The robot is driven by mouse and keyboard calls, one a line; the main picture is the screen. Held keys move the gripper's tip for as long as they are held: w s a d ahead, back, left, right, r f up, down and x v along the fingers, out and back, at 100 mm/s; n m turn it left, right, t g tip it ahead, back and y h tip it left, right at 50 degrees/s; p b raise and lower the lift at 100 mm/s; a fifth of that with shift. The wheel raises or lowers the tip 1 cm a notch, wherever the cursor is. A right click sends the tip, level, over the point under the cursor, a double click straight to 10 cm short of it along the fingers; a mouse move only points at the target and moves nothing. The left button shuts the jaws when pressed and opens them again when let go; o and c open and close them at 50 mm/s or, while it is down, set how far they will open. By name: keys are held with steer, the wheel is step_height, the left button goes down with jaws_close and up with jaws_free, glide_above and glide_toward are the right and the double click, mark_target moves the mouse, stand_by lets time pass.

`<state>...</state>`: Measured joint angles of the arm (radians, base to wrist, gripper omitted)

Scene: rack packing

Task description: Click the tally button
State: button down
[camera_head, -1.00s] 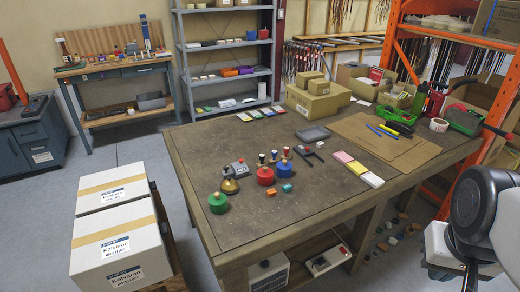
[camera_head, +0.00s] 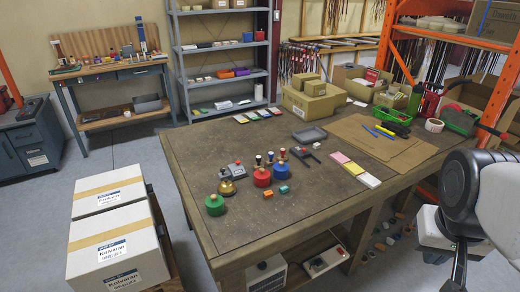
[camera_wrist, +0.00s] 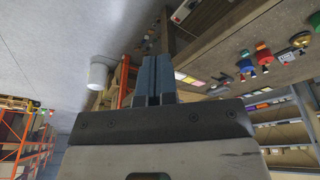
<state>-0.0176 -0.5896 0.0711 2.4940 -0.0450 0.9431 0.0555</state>
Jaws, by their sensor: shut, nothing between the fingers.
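A small grey box with a dark knob (camera_head: 237,169) stands on the table behind a brass bell (camera_head: 227,187). It looks like the tally device, but its label is too small to read. The box also shows in the wrist view (camera_wrist: 286,57), beside the bell (camera_wrist: 300,39). My gripper (camera_wrist: 152,58) is shut and empty in the wrist view, well away from the box. Its fingers do not show in the head view, where only part of my arm appears at the right edge.
Orange and teal blocks lie in front. A grey tray (camera_head: 310,135) and cardboard (camera_head: 372,142) lie farther back. A box with a red button (camera_head: 326,261) sits under the table.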

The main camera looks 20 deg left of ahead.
steer(key=w+a+r+h, duration=0.1)
steer(key=w+a+r, duration=0.15)
steer(key=w, duration=0.65)
steer(key=w+a+r+h, duration=0.1)
steer(key=w+a, duration=0.2)
steer(key=w, duration=0.6)
steer(key=w+a+f+n+t+h, duration=0.1)
steer(key=w+a, duration=0.6)
steer(key=w, duration=0.2)
steer(key=w+a+f+h, duration=0.1)
steer(key=w+a, duration=0.6)
steer(key=w, duration=0.2)
steer(key=n+t, duration=0.2)
steer(key=t, duration=0.2)
glide_above(237, 162)
step_height(237, 162, down, 19)
steer(key=shift+f+h, duration=0.2)
steer(key=shift+h, duration=0.1)
steer(key=shift+a+f, duration=0.1)
steer(key=shift+f, duration=4.3)
